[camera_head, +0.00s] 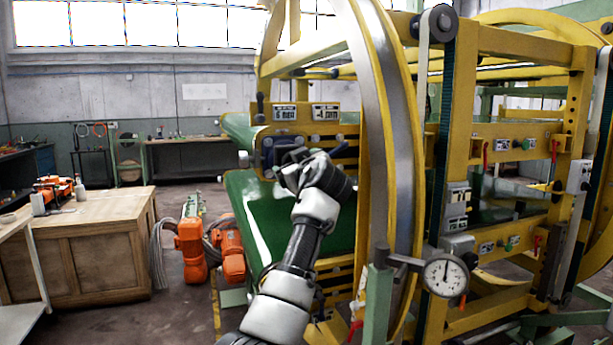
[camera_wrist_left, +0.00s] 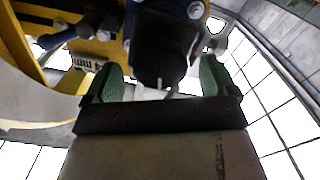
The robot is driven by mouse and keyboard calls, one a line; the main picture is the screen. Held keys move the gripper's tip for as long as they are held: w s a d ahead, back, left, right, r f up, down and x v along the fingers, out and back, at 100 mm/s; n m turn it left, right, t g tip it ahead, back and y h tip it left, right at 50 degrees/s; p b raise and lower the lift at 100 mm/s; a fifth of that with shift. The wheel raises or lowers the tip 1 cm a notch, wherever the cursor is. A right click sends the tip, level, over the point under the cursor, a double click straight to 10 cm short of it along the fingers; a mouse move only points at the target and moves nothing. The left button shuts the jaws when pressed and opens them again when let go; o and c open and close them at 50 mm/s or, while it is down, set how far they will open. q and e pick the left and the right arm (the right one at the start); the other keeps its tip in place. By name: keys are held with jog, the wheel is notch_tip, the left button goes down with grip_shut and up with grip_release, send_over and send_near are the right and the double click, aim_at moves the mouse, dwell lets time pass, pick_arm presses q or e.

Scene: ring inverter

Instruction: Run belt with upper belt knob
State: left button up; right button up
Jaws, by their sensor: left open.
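My left gripper (camera_head: 292,165) reaches the blue control box (camera_head: 266,154) on the yellow ring inverter frame and partly hides it. In the left wrist view, the gripper (camera_wrist_left: 160,82) is open, with one green finger on each side of a black knob (camera_wrist_left: 162,52) with a white mark. Contact between the fingers and the knob cannot be told. The upper green belt (camera_head: 236,130) and the lower green belt (camera_head: 247,207) lie inside the machine. My right gripper is not in view.
A large yellow ring (camera_head: 402,130) stands just right of my left arm. A dial gauge (camera_head: 445,275) on a green post is in the right foreground. Label plates (camera_head: 285,113) sit above the blue box. A wooden cabinet (camera_head: 100,258) and orange machinery (camera_head: 192,250) stand at left.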

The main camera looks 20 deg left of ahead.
pick_arm(q)
jog(key=b+v, duration=0.2)
jog(key=v, duration=0.6)
jog(key=shift+s+d, duration=0.3)
jog(key=shift+f, duration=0.2)
